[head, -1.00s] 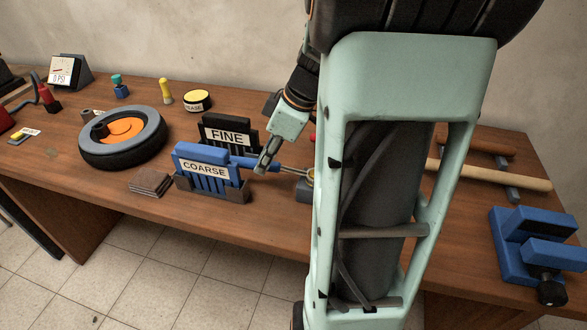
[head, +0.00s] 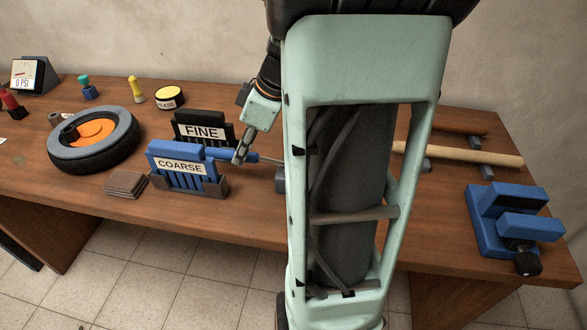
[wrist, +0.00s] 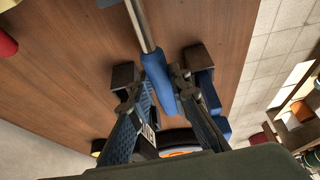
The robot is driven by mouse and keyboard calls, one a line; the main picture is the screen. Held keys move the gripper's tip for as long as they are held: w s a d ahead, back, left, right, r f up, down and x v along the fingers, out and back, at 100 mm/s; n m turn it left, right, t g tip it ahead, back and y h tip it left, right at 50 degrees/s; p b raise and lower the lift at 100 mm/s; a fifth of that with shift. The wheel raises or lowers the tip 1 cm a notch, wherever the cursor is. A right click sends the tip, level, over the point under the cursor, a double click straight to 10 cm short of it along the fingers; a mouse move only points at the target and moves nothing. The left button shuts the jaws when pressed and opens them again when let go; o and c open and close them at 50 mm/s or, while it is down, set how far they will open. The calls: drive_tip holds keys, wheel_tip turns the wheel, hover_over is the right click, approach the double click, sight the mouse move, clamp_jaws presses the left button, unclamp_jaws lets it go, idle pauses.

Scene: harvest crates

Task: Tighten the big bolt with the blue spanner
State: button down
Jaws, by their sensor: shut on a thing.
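My gripper (head: 243,151) is shut on the blue handle of the blue spanner (head: 252,157), beside the COARSE rack. In the wrist view, the spanner's blue handle (wrist: 160,86) lies between the fingers of my gripper (wrist: 163,76), and its grey metal shaft runs up out of the picture. In the head view the shaft runs right and passes behind my arm, so its far end is hidden. A small part of a grey block (head: 280,180) shows there at my arm's edge. I cannot make out the big bolt.
The blue COARSE rack (head: 186,188) and black FINE rack (head: 199,119) stand close left of my gripper. A wheel (head: 62,155) lies further left. The table's front is mostly clear.

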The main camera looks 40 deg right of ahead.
drive_tip(key=shift+w+d+m+t+h+b, duration=0.35)
drive_tip(key=shift+w+d+m, duration=0.35)
drive_tip(key=shift+d+m, duration=0.4)
idle(0.6)
drive_tip(key=shift+s+a+n+b, duration=0.35)
drive_tip(key=shift+a+n+b, duration=0.15)
drive_tip(key=shift+a+b, duration=0.05)
drive_tip(key=c, duration=2.4)
unclamp_jaws()
clamp_jaws()
drive_tip(key=shift+c, duration=0.4)
unclamp_jaws()
clamp_jaws()
